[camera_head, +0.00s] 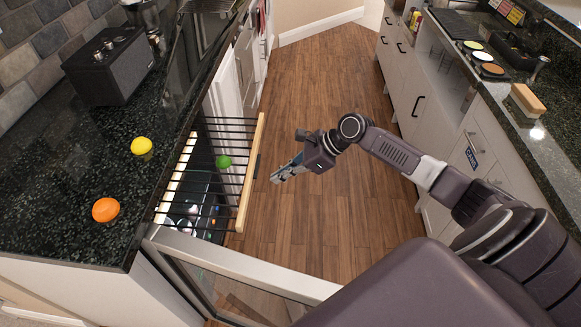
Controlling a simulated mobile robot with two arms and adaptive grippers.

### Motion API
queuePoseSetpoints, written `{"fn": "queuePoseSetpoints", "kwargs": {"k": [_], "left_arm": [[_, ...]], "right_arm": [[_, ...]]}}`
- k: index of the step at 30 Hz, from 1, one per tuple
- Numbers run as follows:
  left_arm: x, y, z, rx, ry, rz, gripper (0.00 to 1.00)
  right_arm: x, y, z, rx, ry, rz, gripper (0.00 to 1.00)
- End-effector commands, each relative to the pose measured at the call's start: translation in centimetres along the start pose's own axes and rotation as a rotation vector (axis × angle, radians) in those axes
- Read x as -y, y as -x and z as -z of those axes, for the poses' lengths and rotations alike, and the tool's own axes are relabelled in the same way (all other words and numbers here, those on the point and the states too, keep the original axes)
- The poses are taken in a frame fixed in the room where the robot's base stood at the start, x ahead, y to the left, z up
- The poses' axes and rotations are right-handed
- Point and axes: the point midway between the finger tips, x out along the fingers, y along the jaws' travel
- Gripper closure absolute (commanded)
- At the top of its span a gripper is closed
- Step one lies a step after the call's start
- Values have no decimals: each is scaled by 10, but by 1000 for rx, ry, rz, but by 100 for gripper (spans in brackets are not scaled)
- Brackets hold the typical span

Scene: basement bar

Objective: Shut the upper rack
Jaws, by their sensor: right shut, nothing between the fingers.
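The upper rack (249,172) is a set of black wire bars with a light wooden front strip. It is pulled out from under the left counter, over the open front of a lit cabinet. A green lime-like fruit (223,161) lies on its bars. My right gripper (276,178) is shut and empty. It is over the floor just to the right of the wooden strip, with a small gap in the picture, pointing left towards it. My left gripper is not in view.
An open glass-paned door with a pale frame (240,262) stands below the rack. The left counter (60,190) holds a lemon (141,146), an orange (105,210) and a black box-shaped appliance (108,66). The wooden floor (325,90) is clear. Cabinets line the right.

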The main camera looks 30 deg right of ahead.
Motion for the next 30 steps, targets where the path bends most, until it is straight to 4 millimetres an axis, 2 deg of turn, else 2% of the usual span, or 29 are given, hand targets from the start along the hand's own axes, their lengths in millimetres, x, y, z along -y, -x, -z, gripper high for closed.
{"fn": "queuePoseSetpoints", "kwargs": {"k": [3, 6, 9, 15, 25, 30], "left_arm": [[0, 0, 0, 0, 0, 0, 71], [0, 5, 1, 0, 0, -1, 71], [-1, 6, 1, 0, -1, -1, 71], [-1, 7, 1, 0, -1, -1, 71], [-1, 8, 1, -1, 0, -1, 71], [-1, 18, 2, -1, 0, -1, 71]], "right_arm": [[0, -24, -1, 2, -1, -1, 100], [1, -33, -16, 3, 1, 1, 100], [0, -42, -22, 1, 0, 0, 100], [0, -49, -28, -1, -1, 0, 100], [0, -49, -28, -1, -1, 0, 100], [0, -52, -35, 0, -1, 0, 100]]}}
